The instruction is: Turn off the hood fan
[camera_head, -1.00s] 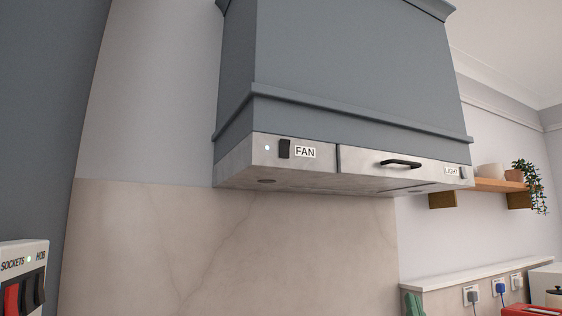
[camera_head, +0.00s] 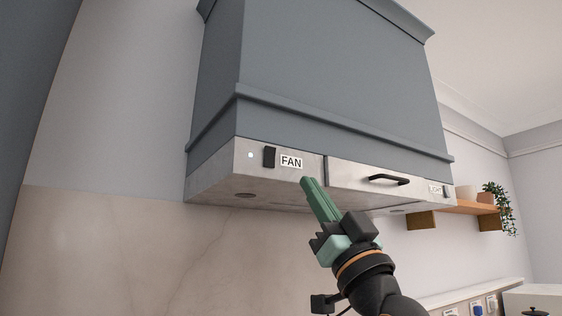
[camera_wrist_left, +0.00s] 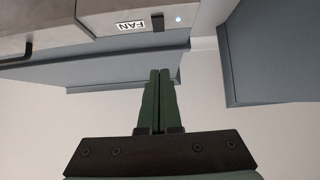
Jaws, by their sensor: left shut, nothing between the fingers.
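The hood (camera_head: 335,75) is grey-blue with a metal front strip. On the strip's left end is a black fan switch (camera_head: 269,157), beside a white FAN label (camera_head: 291,162) and a small lit white indicator (camera_head: 250,155). My left gripper (camera_head: 307,181) has green fingers, shut and empty, just below and right of the FAN label; I cannot tell if it touches the strip. In the left wrist view the shut fingers (camera_wrist_left: 159,72) point toward the hood, with the switch (camera_wrist_left: 158,22), label (camera_wrist_left: 130,26) and lit indicator (camera_wrist_left: 178,19) beyond the tips. My right gripper is not in view.
A black handle (camera_head: 389,179) sticks out of the strip's right part, with a light switch (camera_head: 447,191) beyond it. A wooden shelf (camera_head: 465,208) with pots is at the right. The marble backsplash (camera_head: 110,250) below is bare.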

